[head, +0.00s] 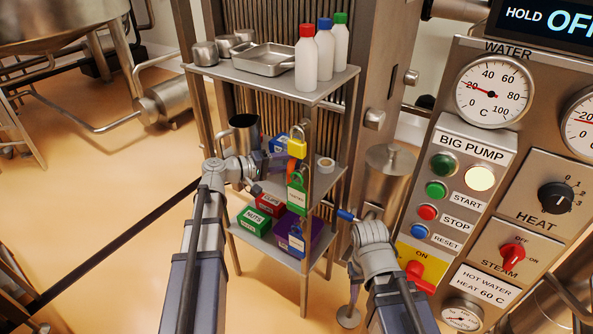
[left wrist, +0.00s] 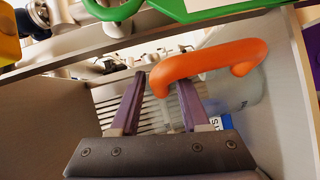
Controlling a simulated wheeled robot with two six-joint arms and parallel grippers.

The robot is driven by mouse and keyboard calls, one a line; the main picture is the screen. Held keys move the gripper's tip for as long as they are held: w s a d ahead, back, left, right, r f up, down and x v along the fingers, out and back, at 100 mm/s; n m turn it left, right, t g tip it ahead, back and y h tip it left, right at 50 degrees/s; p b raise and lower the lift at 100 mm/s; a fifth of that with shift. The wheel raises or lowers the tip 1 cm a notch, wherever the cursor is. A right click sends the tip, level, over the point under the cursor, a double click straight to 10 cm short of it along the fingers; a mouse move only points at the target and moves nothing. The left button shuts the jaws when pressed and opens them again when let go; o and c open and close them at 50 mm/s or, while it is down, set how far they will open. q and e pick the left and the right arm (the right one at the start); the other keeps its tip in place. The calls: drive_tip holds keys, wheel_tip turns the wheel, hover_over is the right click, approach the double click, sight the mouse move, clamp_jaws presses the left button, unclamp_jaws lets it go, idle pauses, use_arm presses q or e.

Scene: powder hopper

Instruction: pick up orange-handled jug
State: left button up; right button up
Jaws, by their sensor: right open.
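The orange-handled jug shows in the left wrist view as a pale, see-through body (left wrist: 243,92) with a thick orange handle (left wrist: 212,62). It stands within a shelf compartment. My left gripper (left wrist: 160,80) is open, its two purple fingers apart. The handle crosses the picture at the right fingertip, and its left end shows between the fingertips. I cannot tell whether they touch. In the head view my left gripper (head: 285,160) reaches into the middle shelf, where a bit of orange (head: 292,164) shows behind hanging padlocks. My right gripper (head: 345,214) is open, right of the rack.
A yellow padlock (head: 297,146) and a green padlock (head: 297,196) hang at the rack's front. A steel jug (head: 243,134) and a tape roll (head: 325,165) share the middle shelf. Bottles (head: 306,60) stand on top. A control panel (head: 480,160) fills the right.

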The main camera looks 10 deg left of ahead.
use_arm(q)
clamp_jaws()
idle(1.1)
